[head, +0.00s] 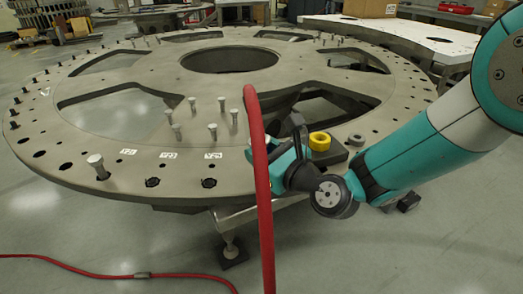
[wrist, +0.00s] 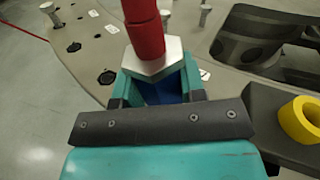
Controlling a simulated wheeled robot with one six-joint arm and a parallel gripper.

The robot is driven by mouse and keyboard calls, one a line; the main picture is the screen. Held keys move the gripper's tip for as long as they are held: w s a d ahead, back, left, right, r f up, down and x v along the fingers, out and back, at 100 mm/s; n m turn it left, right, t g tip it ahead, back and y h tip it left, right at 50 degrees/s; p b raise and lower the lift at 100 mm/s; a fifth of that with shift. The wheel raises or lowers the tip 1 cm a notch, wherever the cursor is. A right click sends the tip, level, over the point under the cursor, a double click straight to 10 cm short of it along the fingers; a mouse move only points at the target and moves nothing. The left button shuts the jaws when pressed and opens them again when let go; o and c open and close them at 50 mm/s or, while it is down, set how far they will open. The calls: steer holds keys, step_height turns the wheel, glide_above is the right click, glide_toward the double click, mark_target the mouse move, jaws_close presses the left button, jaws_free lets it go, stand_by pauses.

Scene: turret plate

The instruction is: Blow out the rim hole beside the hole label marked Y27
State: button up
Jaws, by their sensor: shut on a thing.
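My gripper (head: 284,160) is shut on the silver hex fitting (wrist: 152,62) of a red air hose (wrist: 145,28), seen close in the wrist view. In the head view the red hose (head: 262,190) stands in front of the gripper and hides part of it. The gripper is at the near right rim of the big grey turret plate (head: 215,185). White hole labels, one of them (head: 213,155) left of the hose, sit by dark rim holes (head: 209,183). None reads clearly as Y27. Another label (wrist: 204,74) shows just right of the fitting. The nozzle tip is hidden.
Upright bolts (head: 96,165) stick up from the plate. The red hose also lies on the floor at front left.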

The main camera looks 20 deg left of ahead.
mark_target(261, 128)
steer(key=shift+f, duration=0.1)
step_height(261, 128, up, 8)
steer(key=p, duration=0.8)
steer(key=shift+p, duration=0.4)
steer(key=shift+a, duration=0.1)
